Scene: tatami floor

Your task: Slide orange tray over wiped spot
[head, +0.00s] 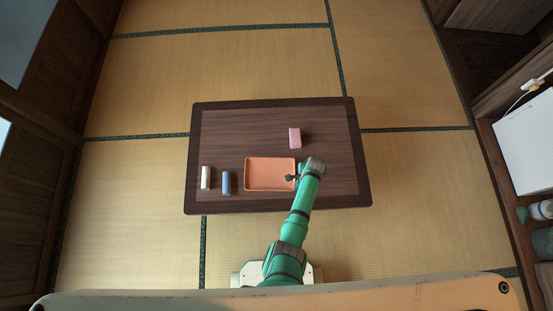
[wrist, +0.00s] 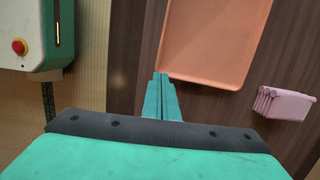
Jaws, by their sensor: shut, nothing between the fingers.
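The orange tray (head: 269,174) lies flat and empty on the low dark wooden table (head: 235,120). In the wrist view the tray (wrist: 215,40) is just beyond my fingertips. My gripper (head: 290,178) is at the tray's right end in the head view, with its fingers shut and nothing between them. The closed fingers also show in the wrist view (wrist: 161,80). I cannot tell whether they touch the tray's rim. No separate wiped spot can be made out on the table.
A white cylinder (head: 206,177) and a blue one (head: 226,183) stand left of the tray. The table's back left and right side are clear.

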